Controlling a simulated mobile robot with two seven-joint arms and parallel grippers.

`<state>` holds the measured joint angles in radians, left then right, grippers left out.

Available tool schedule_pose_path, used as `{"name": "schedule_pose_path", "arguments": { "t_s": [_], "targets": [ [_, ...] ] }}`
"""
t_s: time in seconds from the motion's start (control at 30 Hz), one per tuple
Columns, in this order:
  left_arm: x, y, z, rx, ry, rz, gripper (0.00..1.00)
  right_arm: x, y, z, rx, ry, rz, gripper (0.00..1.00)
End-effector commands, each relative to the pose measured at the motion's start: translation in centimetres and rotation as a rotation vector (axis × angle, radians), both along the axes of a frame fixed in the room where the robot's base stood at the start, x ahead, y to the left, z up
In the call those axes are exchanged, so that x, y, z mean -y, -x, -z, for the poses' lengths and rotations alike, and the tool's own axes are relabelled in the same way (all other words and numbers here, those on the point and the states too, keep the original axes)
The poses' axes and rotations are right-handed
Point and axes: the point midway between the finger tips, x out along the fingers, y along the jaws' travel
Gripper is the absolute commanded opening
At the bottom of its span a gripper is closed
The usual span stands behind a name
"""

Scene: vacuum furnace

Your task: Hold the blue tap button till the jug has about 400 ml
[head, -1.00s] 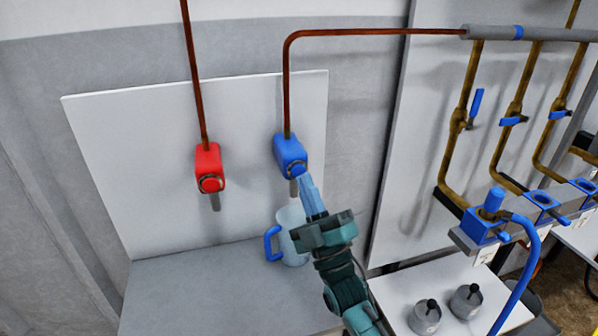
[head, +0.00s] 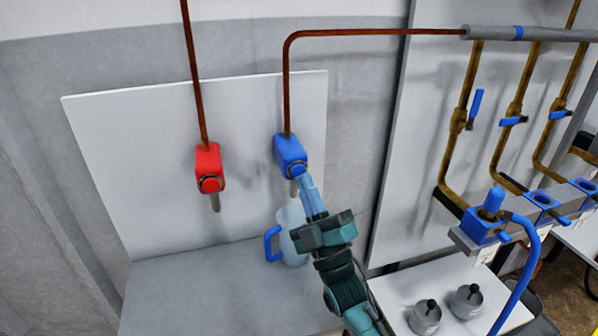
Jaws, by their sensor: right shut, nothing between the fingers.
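The blue tap (head: 288,150) is fixed to the white backboard under a copper pipe. Its button is at the front and is mostly hidden by my right gripper (head: 300,174). The gripper is shut and empty, with its fingertips at the front of the blue tap, touching or very close to the button. A clear jug (head: 288,220) with a blue handle (head: 270,243) stands on the grey counter below the spout. My right gripper covers much of the jug, so its water level cannot be read. My left gripper is not in view.
A red tap (head: 208,165) hangs left of the blue one. Brass pipes with blue valves (head: 476,103) and a blue hose (head: 530,270) are at the right. Two grey weights (head: 425,317) sit on a white surface at lower right. The grey counter (head: 190,290) is clear at left.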

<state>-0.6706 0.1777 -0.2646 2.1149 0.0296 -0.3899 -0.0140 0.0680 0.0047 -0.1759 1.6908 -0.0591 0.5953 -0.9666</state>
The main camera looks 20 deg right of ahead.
Motion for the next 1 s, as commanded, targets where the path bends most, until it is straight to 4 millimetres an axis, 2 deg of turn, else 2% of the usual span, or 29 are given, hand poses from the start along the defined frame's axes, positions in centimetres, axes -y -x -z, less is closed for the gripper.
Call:
{"name": "schedule_pose_path", "arguments": {
  "t_s": [1.0],
  "targets": [
    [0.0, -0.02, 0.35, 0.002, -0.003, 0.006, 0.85, -0.01, -0.86, 0.0, 0.0, 0.0, 0.0, 0.0]
  ]
}}
